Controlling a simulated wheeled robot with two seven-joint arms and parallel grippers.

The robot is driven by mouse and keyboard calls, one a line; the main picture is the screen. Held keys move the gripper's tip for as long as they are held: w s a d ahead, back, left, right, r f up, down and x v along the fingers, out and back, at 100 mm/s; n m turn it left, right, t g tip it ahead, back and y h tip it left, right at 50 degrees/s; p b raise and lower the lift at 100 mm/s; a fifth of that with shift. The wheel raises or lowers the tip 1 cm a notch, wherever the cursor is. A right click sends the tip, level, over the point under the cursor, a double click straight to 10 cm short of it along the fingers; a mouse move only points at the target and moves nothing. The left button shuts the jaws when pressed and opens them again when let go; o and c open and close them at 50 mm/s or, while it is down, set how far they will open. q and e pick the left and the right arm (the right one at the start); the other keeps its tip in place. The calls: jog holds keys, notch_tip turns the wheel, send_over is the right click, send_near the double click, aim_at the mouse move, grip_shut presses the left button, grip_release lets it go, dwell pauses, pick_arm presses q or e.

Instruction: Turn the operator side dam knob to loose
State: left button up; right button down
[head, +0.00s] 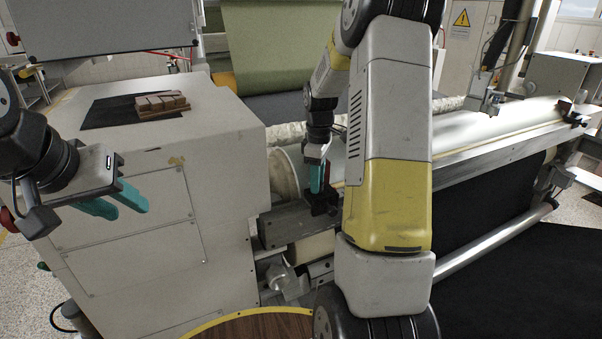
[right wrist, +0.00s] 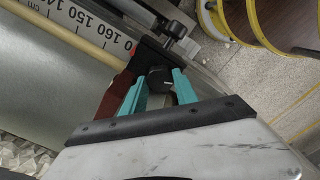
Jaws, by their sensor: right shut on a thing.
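The operator side dam knob (right wrist: 159,78) is a small black knob on a dark bracket at the end of the ruler rail. In the right wrist view my right gripper (right wrist: 158,84) has its two teal fingers closed on either side of it. In the head view my right gripper (head: 319,184) reaches down to the near end of the rail, beside the black dam bracket (head: 324,207); the knob itself is hidden there. My left gripper (head: 121,200) hangs empty at the left, its teal fingers apart, in front of the white machine cabinet.
The white cabinet (head: 180,160) carries a black mat and wooden blocks (head: 161,104). The roller (head: 480,122) and metal rail run to the right, with another black clamp (head: 572,115) at the far end. A dark-red plate (right wrist: 112,95) stands close beside my right fingers.

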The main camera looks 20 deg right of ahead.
jog(key=m, duration=1.3)
jog(key=shift+m, duration=0.3)
dwell(0.4)
jog(key=c, duration=0.9)
grip_release()
jog(key=shift+c, duration=0.2)
notch_tip(320, 180, up, 8)
jog(key=shift+f, duration=0.1)
